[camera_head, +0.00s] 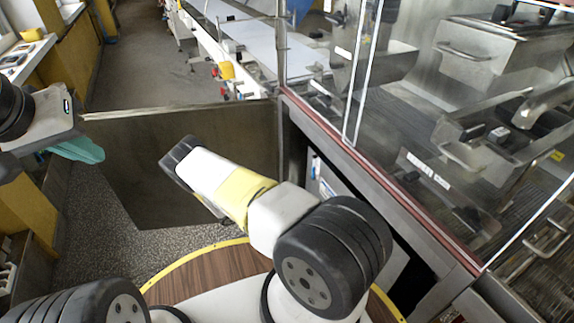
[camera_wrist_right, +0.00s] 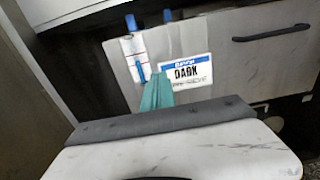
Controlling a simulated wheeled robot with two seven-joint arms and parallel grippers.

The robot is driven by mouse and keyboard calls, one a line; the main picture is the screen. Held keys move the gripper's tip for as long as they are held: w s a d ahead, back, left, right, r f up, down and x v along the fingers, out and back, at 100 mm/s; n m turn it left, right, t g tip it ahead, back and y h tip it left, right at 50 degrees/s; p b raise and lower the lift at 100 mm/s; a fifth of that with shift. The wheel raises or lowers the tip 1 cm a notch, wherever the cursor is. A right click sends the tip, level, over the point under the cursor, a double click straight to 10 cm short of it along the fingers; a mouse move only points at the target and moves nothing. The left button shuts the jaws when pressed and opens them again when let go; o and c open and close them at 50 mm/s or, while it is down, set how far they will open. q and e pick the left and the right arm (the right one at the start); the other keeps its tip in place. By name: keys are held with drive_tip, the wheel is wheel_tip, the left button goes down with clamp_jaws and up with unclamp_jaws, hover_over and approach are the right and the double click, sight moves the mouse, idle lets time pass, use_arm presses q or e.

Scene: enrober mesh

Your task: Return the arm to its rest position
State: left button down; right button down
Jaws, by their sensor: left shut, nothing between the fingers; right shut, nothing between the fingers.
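My left gripper (camera_head: 82,149), with teal fingers, is at the left of the head view, shut and empty above the floor and beside a yellow post. My right arm (camera_head: 240,195), white with a yellow band and dark joints, reaches from the lower middle toward the upper left in the head view. Its gripper is hidden there. In the right wrist view the teal fingers of my right gripper (camera_wrist_right: 157,92) are shut with nothing between them. They appear in front of a grey panel (camera_wrist_right: 118,78) bearing a "DARK" label (camera_wrist_right: 186,73); I cannot tell the gap.
A machine with clear guard panels (camera_head: 415,140) and a reddish lower rail fills the right. A dark grey panel (camera_head: 140,175) stands behind my right arm. A white conveyor (camera_head: 250,40) runs at the back. Speckled floor (camera_head: 90,220) shows at left. A dark handle (camera_wrist_right: 270,33) shows at upper right.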

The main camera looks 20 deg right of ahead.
drive_tip(key=s+a+r+m+g+y, duration=0.1)
drive_tip(key=s+a+r+m+y, duration=0.25)
drive_tip(key=r, duration=0.65)
drive_tip(key=s+a+r+m+g+y, duration=0.1)
drive_tip(key=a+r+m+g+y, duration=0.1)
drive_tip(key=r+m+y, duration=0.6)
drive_tip(key=s+a+r+m+g+y, duration=0.1)
drive_tip(key=s+a+r+m+y, duration=0.15)
drive_tip(key=r, duration=0.95)
drive_tip(key=s+a+r+m+t+y, duration=0.2)
drive_tip(key=s+a+r+t+y, duration=0.1)
drive_tip(key=s+r, duration=0.5)
drive_tip(key=s+a+r+m+t+y, duration=0.2)
drive_tip(key=s+a+r+t+y, duration=0.1)
drive_tip(key=s+r, duration=0.5)
wheel_tip(320, 180, up, 2)
drive_tip(key=a+t, duration=0.1)
drive_tip(key=t, duration=0.1)
drive_tip(key=shift+a+r+t, duration=0.15)
drive_tip(key=shift+t, duration=0.15)
